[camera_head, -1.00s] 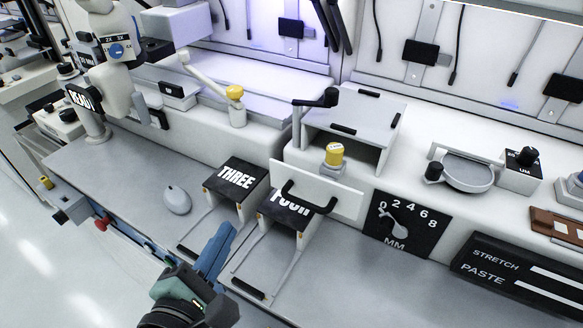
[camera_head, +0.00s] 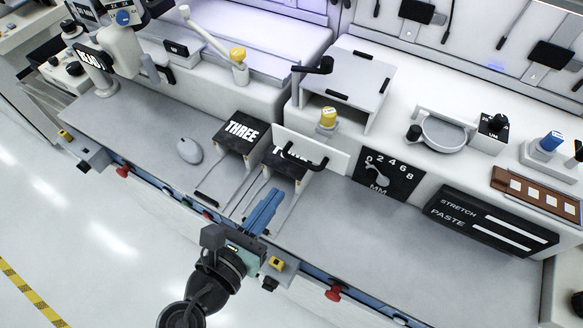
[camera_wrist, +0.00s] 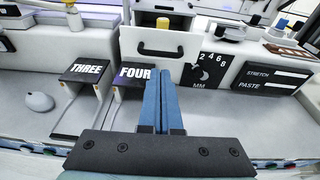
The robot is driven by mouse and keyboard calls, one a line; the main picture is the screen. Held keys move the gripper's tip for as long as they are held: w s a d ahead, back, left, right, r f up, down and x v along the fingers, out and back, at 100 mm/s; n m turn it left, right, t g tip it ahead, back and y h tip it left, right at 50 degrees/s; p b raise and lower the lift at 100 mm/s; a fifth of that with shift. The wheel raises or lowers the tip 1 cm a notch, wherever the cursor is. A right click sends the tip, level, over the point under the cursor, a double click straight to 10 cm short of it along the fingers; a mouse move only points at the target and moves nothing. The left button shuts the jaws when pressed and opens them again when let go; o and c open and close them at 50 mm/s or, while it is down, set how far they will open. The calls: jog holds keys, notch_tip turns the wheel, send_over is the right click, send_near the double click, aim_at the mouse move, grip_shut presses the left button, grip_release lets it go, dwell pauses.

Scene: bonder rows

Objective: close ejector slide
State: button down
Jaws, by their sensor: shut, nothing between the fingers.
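The likely ejector slide is a white front panel (camera_head: 335,162) with a black bar handle (camera_head: 318,165), standing out from the white bench housing above the black FOUR block (camera_head: 286,160). In the wrist view the white panel (camera_wrist: 135,38) faces me, with its handle (camera_wrist: 160,50) across its lower part. My gripper (camera_head: 270,194) has long blue fingers pressed together, empty, over the grey worktop in front of the FOUR block. In the wrist view the fingers (camera_wrist: 161,75) point toward the panel, just below the handle. They appear apart from it, and they cover part of the FOUR block's right side.
The black THREE block (camera_head: 238,134) stands left of FOUR, with a mouse (camera_head: 189,150) beyond it. A dial plate (camera_head: 388,178) is right of the panel. A yellow knob (camera_head: 328,117) rises behind it. The worktop between the dial and the front edge is clear.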

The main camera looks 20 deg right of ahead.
aim_at(324, 124)
jog(key=x, duration=0.7)
jog(key=shift+w+d+p, duration=0.25)
jog(key=shift+d+p, duration=0.05)
jog(key=shift+p, duration=0.15)
jog(key=x, duration=0.3)
jog(key=r+p+x, duration=0.1)
jog(key=x, duration=0.3)
jog(key=r+x, duration=0.1)
jog(key=x, duration=0.3)
jog(key=shift+w+d+p, duration=0.1)
jog(key=shift+d+p, duration=0.1)
jog(key=shift+p, duration=0.15)
jog(key=shift+a+r, duration=0.1)
